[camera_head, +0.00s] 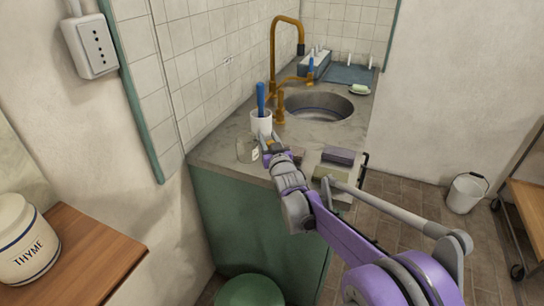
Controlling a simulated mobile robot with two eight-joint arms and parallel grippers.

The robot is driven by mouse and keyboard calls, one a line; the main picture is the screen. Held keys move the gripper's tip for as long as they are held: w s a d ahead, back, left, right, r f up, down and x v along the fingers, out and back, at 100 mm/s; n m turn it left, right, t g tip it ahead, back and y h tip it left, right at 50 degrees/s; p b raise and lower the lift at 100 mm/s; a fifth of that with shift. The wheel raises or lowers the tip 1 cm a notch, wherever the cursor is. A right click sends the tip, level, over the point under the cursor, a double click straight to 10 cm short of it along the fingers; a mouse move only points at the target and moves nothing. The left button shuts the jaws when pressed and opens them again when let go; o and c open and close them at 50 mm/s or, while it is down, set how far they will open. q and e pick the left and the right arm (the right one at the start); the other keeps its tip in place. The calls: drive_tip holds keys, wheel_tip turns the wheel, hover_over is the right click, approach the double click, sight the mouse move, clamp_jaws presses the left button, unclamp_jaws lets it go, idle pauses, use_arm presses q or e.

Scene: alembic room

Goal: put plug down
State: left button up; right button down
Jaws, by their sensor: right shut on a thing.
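My right gripper (268,148) reaches in from the lower right, over the front left part of the grey counter (222,152). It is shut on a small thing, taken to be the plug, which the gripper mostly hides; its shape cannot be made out. The gripper is just in front of a white cup (261,123) holding a blue-handled brush (261,98). A small clear item with a pale label (246,150) is just left of the fingertips. The round sink basin (318,105) lies farther back on the counter. My left gripper is not in view.
Dark and greenish blocks (338,155) lie right of my gripper. A soap dish (359,89) and a drying mat (350,74) are at the back. A green cabinet (235,215) supports the counter; a bucket (465,192) stands right.

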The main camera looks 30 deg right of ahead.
wheel_tip(320, 180, down, 2)
drive_tip(key=shift+s+a+f, duration=0.1)
drive_tip(key=shift+s+f, duration=0.05)
drive_tip(key=shift+f, duration=0.1)
drive_tip(key=shift+f+b, duration=0.6)
drive_tip(key=shift+f, duration=1.4)
drive_tip(key=shift+f, duration=0.2)
drive_tip(key=c, duration=0.5)
unclamp_jaws()
